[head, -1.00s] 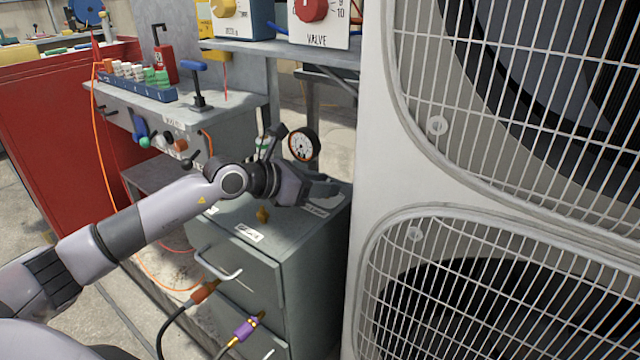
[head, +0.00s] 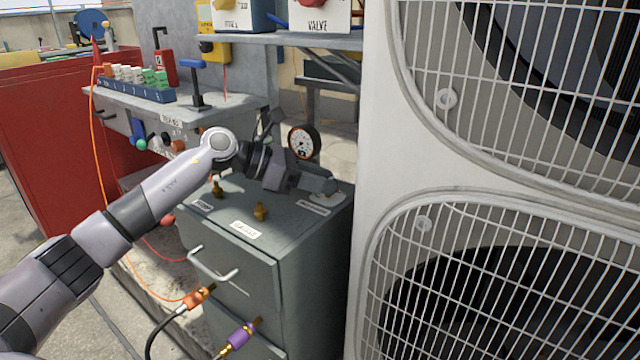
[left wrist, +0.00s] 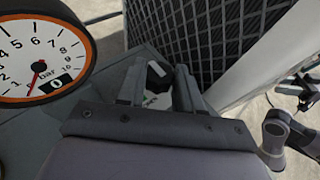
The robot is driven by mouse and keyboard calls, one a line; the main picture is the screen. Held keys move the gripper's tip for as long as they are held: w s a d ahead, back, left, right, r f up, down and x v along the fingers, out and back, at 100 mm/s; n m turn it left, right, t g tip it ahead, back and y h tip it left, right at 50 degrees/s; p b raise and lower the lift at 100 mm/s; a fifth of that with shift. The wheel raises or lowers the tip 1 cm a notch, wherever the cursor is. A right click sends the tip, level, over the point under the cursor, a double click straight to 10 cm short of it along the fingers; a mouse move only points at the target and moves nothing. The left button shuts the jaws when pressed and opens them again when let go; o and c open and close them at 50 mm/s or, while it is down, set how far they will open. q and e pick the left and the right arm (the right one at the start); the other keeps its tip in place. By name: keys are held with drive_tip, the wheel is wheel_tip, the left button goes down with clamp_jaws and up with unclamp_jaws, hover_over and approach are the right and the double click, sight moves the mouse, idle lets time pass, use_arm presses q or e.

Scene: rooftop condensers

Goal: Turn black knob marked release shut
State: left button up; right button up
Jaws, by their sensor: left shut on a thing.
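A grey cabinet (head: 228,213) stands left of a large white condenser unit. My left gripper (head: 328,187) is at the right rear of its top, behind a white label (head: 313,208) too small to read. It is shut on the black knob, which the fingers almost wholly hide. In the left wrist view the two fingers (left wrist: 160,85) point down at the cabinet top, with a small patch of white and green between them.
A round pressure gauge (head: 303,142) stands close behind the left gripper. Brass fittings (head: 261,211) rise from the cabinet top. The condenser (head: 378,150) bounds the right side. A shelf with boxes (head: 285,40) hangs above.

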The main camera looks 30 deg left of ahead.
use_arm(q)
drive_tip(key=shift+f, duration=0.1)
drive_tip(key=o, duration=1)
drive_tip(key=shift+o, duration=0.2)
drive_tip(key=shift+s+a+r, duration=0.15)
drive_tip(key=shift+a+r, duration=0.05)
drive_tip(key=shift+a, duration=0.05)
drive_tip(key=p+v, duration=0.1)
drive_tip(key=v, duration=0.5)
drive_tip(key=shift+s+a, duration=0.15)
drive_tip(key=shift+s, duration=0.05)
use_arm(e)
drive_tip(key=shift+w+a+r+y, duration=0.2)
drive_tip(key=shift+a+y, duration=0.1)
drive_tip(key=shift+a, duration=0.15)
